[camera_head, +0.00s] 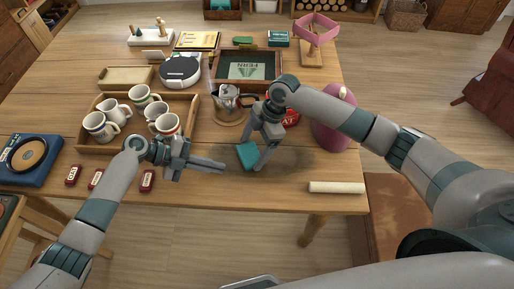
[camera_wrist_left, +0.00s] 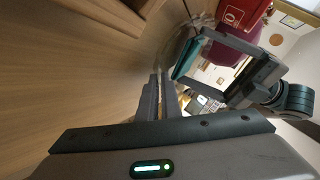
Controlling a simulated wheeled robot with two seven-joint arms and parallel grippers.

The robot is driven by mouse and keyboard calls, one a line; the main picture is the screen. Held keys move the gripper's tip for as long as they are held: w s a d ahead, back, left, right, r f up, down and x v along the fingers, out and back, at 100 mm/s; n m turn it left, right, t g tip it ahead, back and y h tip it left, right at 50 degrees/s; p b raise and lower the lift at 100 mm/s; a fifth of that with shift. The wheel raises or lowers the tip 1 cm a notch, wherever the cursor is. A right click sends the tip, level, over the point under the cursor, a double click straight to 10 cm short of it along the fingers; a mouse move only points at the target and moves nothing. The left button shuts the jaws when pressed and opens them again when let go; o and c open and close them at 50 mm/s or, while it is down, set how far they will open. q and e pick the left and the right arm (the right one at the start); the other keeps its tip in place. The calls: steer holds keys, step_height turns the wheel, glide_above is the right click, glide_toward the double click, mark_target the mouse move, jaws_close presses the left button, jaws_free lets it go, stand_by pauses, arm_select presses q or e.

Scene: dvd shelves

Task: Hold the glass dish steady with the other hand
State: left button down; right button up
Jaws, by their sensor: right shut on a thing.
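The glass dish (camera_head: 292,162) is a clear, faint oval on the front part of the table, hard to make out. In the left wrist view its curved clear edge (camera_wrist_left: 197,20) shows faintly beyond the fingers. My right gripper (camera_head: 258,160) points down over the dish and is shut on a teal block (camera_head: 247,154), also seen in the left wrist view (camera_wrist_left: 186,58). My left gripper (camera_head: 223,167) is low at the dish's left side, its fingers pointing right with a narrow gap between them and nothing visible in it. I cannot tell whether it touches the rim.
A wooden tray (camera_head: 82,146) with several mugs stands at the left. A metal pot (camera_head: 226,97) stands behind the dish, and a pink rounded thing (camera_head: 334,120) is at the right. Small red pieces (camera_head: 147,181) and a pale roll (camera_head: 336,188) lie near the front edge.

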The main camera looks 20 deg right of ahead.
mark_target(241, 152)
steer(key=shift+w+a+f, duration=0.1)
steer(key=shift+w+a, duration=0.05)
steer(key=shift+a, duration=0.5)
steer(key=shift+w+a, duration=0.15)
steer(key=shift+a, duration=0.5)
steer(key=shift+a, duration=0.1)
steer(key=shift+w+r, duration=0.15)
steer(key=shift+r, duration=0.55)
steer(key=shift+d+r, duration=0.15)
steer(key=shift+r, duration=1)
steer(key=shift+d+r, duration=0.1)
steer(key=shift+r, duration=1.05)
steer(key=shift+r, duration=1.5)
steer(key=shift+f, duration=0.2)
steer(key=shift+a+f, duration=0.15)
steer(key=shift+f, duration=3.5)
